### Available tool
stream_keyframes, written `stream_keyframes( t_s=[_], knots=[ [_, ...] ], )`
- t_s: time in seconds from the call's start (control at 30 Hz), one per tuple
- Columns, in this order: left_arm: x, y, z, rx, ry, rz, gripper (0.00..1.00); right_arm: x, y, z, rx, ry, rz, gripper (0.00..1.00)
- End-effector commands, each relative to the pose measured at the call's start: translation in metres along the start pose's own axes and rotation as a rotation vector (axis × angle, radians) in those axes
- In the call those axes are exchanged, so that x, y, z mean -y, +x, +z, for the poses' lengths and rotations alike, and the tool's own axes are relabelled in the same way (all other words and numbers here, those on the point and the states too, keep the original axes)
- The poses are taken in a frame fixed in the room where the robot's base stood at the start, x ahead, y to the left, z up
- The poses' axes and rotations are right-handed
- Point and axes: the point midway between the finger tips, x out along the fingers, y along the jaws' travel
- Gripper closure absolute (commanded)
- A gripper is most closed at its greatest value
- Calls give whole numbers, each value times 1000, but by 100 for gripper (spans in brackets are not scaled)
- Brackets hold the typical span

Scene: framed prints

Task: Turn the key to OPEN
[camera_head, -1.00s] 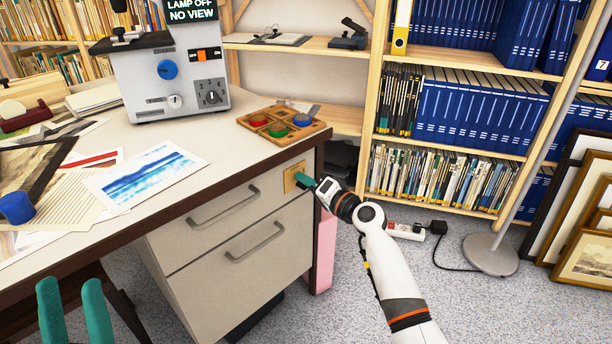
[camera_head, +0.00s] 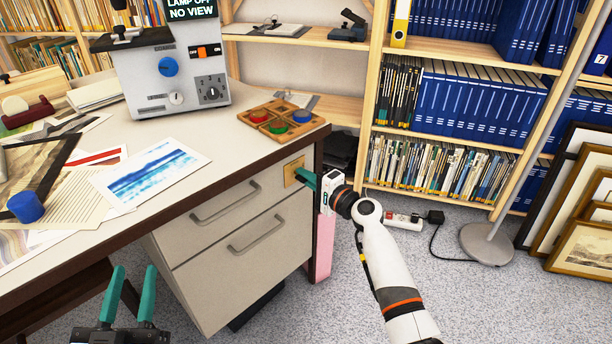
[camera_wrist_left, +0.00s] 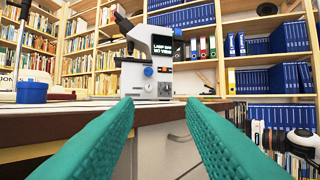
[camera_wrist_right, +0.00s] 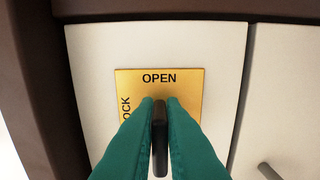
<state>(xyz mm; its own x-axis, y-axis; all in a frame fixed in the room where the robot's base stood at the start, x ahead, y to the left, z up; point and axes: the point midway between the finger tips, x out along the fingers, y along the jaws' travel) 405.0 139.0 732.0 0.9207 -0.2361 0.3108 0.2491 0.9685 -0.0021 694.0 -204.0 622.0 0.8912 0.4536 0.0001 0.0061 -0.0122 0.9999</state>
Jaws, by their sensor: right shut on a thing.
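A yellow lock plate (camera_head: 291,168) is on the desk's upper right front. The right wrist view shows this plate (camera_wrist_right: 188,90) with OPEN at its top and a partly hidden word ending in "OCK" at its left. My right gripper (camera_head: 303,176) is at the plate, its fingers shut on the dark key (camera_wrist_right: 160,140). The key appears upright in that view, in line with the word OPEN. Where it enters the plate is hidden by the fingers. My left gripper (camera_head: 133,288) is open and empty, low in front of the desk.
The desk has two drawer handles (camera_head: 225,204) left of and below the plate. A wooden tray with coloured buttons (camera_head: 277,126) is on the desktop above. Bookshelves stand behind. A lamp base (camera_head: 488,246) and framed prints (camera_head: 583,248) are at right.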

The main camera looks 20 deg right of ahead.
Motion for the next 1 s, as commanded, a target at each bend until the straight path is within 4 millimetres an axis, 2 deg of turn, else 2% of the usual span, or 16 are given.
stream_keyframes(
  t_s=[0.33, 0.37, 0.47, 0.8, 0.87, 1.0],
  knots=[
    [0, 0, -1, -3, 0, 0, 64, 0, 0, 1, 2, 2, 0, 100],
    [0, 0, -1, -3, 1, 0, 64, 0, 0, 1, 2, 2, -1, 88],
    [0, 0, -1, -3, 1, 0, 64, 0, 0, 0, 2, 2, 0, 71],
    [0, 0, 0, -6, 0, 1, 64, 0, -3, 0, 1, 1, -1, 71],
    [-1, 0, -3, -33, 1, 1, 64, 0, -8, 0, 2, 1, -1, 71],
    [-4, -3, -22, -163, 5, 8, 64, 0, -30, 0, 3, 0, -3, 71]
  ],
)
